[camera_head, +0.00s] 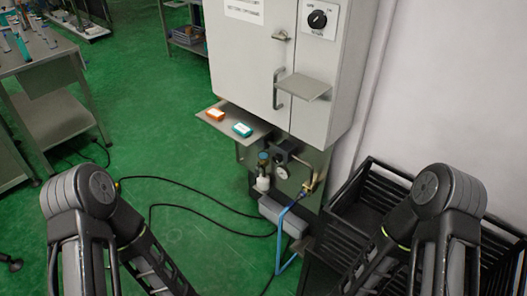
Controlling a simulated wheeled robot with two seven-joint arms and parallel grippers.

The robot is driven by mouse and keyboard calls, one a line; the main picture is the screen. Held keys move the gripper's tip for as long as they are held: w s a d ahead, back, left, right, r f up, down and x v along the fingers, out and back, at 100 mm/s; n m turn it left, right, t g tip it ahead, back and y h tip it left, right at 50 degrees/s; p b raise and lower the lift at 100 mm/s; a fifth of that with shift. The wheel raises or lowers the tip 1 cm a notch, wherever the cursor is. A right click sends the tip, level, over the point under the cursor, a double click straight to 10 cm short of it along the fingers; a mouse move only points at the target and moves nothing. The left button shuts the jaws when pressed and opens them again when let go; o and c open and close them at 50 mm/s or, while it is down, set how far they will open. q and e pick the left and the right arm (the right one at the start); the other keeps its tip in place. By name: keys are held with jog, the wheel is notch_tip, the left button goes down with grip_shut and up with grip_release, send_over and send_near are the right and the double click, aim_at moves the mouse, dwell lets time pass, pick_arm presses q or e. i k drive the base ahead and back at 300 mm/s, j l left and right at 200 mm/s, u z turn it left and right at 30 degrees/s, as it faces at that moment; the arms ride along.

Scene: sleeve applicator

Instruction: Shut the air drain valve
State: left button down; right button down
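A small brass-coloured valve fitting (308,188) sits at the lower right of the cabinet's underside, with a blue hose (283,228) running down from it. A round pressure gauge (281,172) and a filter unit with a blue top (263,170) are to its left. The valve's handle is too small to tell whether it is open or shut. Both of my arms reach down out of the bottom of the picture, one on each side. Neither gripper is in view.
A grey cabinet (255,60) with a dial (317,19) hangs above the fittings. A small shelf (240,133) holds an orange and a teal box. Black crates (350,205) stand at right by the wall. Black cables cross the green floor; a workbench (40,55) is at left.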

aim_at(256, 171)
jog(key=i+u, duration=0.1)
jog(key=i, duration=0.45)
jog(key=j+u, duration=0.1)
jog(key=u, duration=0.25)
jog(key=i+u, duration=0.1)
jog(key=u, duration=0.25)
jog(key=i+j+u, duration=0.1)
jog(key=u, duration=0.3)
jog(key=i+j+z, duration=0.15)
jog(key=i, duration=0.2)
